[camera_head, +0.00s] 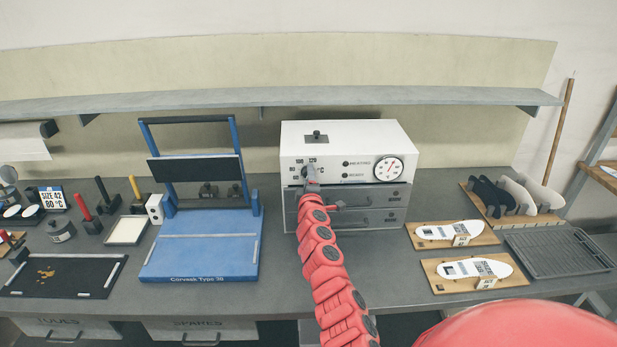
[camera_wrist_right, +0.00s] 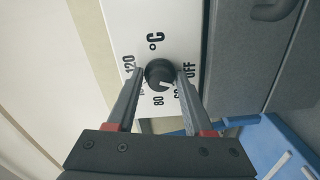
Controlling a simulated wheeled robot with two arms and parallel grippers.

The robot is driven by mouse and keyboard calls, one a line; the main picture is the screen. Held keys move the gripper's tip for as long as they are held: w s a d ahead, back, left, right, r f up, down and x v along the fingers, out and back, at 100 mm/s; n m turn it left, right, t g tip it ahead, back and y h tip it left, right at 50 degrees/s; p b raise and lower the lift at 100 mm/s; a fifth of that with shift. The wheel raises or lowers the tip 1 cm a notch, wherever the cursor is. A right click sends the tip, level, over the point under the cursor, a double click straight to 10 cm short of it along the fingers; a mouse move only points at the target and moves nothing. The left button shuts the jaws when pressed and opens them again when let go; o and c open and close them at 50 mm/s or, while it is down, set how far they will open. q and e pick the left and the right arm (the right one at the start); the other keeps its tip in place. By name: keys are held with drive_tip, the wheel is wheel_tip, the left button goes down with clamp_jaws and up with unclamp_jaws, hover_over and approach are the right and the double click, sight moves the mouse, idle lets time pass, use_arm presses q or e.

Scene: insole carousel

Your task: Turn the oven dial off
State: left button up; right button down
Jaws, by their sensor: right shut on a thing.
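The oven (camera_head: 330,150) is a white-fronted box with grey drawers below, standing on the bench in the head view. Its black dial (camera_wrist_right: 158,73) shows in the right wrist view, with a ring of marks including 120, 80, 60 and OFF. The white pointer line is on the side of the 60 and 80 marks, apparently toward 60, not at OFF. My right gripper (camera_wrist_right: 158,78) is shut on the dial, one finger on each side. In the head view the right gripper (camera_head: 311,180) covers most of the dial. My left gripper is not in view.
A round gauge (camera_head: 388,168) and two small lamps labelled HEATING and READY are on the oven front. A blue press (camera_head: 200,245) stands to the left. Wooden boards with white insoles (camera_head: 475,269) and a grey tray (camera_head: 558,252) lie right. A shelf (camera_head: 400,96) runs above.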

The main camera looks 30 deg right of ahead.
drive_tip(key=shift+n, duration=2.3)
drive_tip(key=c, duration=0.5)
unclamp_jaws()
drive_tip(key=b+v, duration=0.1)
drive_tip(key=v, duration=1.6)
drive_tip(key=shift+s, duration=0.2)
drive_tip(key=shift+a+f, duration=0.1)
